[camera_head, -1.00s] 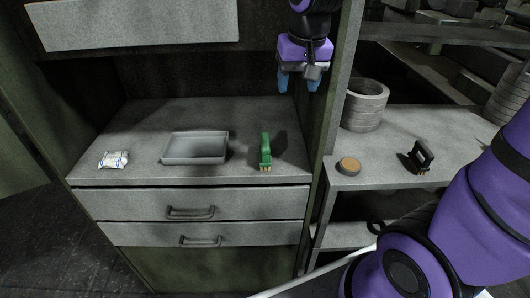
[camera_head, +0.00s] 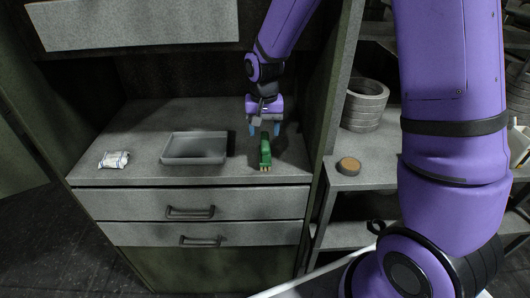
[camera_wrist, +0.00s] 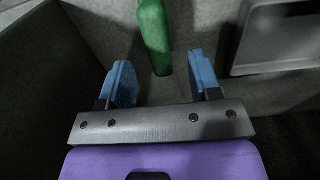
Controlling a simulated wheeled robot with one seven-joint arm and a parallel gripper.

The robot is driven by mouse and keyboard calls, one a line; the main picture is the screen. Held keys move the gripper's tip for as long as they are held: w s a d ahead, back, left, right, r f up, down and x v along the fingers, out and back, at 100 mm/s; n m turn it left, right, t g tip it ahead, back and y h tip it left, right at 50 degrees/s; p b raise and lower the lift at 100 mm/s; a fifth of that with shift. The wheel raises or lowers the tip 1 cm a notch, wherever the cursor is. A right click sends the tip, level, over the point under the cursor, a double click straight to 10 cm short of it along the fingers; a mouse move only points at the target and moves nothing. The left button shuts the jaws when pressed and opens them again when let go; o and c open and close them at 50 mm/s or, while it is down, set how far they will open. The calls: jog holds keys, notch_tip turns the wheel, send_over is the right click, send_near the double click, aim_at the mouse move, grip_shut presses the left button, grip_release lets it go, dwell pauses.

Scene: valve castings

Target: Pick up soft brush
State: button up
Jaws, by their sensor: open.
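The soft brush (camera_head: 265,152) has a green handle and pale bristles at its near end. It lies on the grey cabinet top, right of the tray. My gripper (camera_head: 265,130) is open and empty, pointing down just above the far end of the brush. In the wrist view the green handle (camera_wrist: 156,38) shows ahead of and between the blue fingertips of my gripper (camera_wrist: 163,80), apart from both. The bristles are out of that view.
A grey tray (camera_head: 164,157) stands left of the brush, and a white packet (camera_head: 114,160) lies further left. The cabinet side wall (camera_head: 328,110) rises close on the right. Beyond it are stacked rings (camera_head: 364,105) and a round brown-topped piece (camera_head: 348,166).

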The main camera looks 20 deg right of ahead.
aim_at(265, 139)
jog(key=shift+d+f, duration=0.1)
jog(key=shift+f, duration=3.2)
jog(key=shift+c, duration=0.2)
grip_shut()
